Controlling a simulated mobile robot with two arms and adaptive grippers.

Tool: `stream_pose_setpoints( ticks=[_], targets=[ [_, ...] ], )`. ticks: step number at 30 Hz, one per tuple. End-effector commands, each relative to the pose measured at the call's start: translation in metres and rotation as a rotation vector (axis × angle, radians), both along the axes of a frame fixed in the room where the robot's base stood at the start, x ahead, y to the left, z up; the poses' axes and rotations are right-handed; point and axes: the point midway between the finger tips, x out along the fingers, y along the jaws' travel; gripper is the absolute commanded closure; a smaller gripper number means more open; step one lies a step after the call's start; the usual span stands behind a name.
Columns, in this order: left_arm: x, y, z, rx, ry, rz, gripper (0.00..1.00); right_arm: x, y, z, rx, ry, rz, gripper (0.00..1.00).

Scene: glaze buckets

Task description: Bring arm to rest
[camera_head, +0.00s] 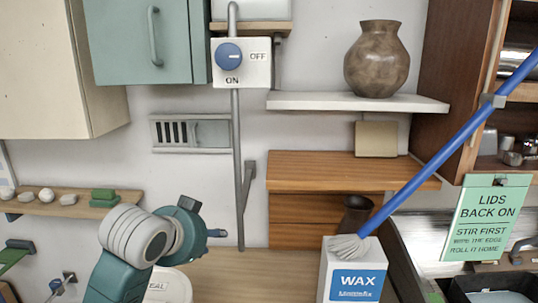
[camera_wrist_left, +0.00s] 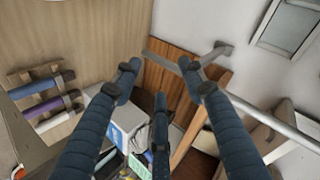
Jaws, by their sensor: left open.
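My left arm (camera_head: 135,232) rises from the lower left in the head view, in front of the wall, with its grey-ringed wrist part tilted up to the right. Its fingers do not show clearly there. In the left wrist view my left gripper (camera_wrist_left: 158,88) has its dark blue fingers spread apart, with nothing held between them. A white and blue box, partly hidden behind the fingers, lies beyond them. My right gripper is not in view.
A WAX box (camera_head: 352,275) stands at the lower middle, with a blue-handled brush (camera_head: 435,165) slanting above it. A brown vase (camera_head: 376,60) stands on a white shelf (camera_head: 350,102). A grey pipe (camera_head: 238,170) runs down the wall right of my arm.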

Motion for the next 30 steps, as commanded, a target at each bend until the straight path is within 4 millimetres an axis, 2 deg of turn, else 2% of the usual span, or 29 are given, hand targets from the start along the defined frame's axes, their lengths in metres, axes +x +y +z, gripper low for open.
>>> stream_pose_setpoints(
  ticks=[1, 3, 5, 6, 9, 12, 15, 18, 24, 30],
  targets=[
    [-0.016, 0.001, -0.042, -0.039, 0.060, 0.030, 0.58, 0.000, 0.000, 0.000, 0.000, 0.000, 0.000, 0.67],
    [-0.039, 0.005, -0.089, -0.090, 0.128, 0.079, 0.58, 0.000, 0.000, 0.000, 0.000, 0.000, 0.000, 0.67],
    [-0.063, 0.008, -0.128, -0.131, 0.186, 0.128, 0.58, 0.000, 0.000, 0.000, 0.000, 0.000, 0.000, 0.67],
    [-0.080, 0.011, -0.151, -0.157, 0.224, 0.161, 0.58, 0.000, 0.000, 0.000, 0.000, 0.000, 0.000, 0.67],
    [-0.128, 0.019, -0.206, -0.213, 0.318, 0.254, 0.58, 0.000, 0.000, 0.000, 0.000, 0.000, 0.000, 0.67],
    [-0.178, 0.028, -0.248, -0.256, 0.402, 0.348, 0.58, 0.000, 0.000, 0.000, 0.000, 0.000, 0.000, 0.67],
    [-0.219, 0.036, -0.275, -0.282, 0.464, 0.423, 0.58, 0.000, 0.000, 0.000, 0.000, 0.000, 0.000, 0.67],
    [-0.253, 0.043, -0.293, -0.296, 0.510, 0.487, 0.58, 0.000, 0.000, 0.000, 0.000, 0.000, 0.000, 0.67],
    [-0.309, 0.054, -0.316, -0.310, 0.584, 0.588, 0.58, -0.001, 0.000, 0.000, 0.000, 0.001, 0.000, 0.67],
    [-0.355, 0.064, -0.332, -0.313, 0.639, 0.675, 0.58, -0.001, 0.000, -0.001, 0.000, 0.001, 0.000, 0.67]
  ],
)
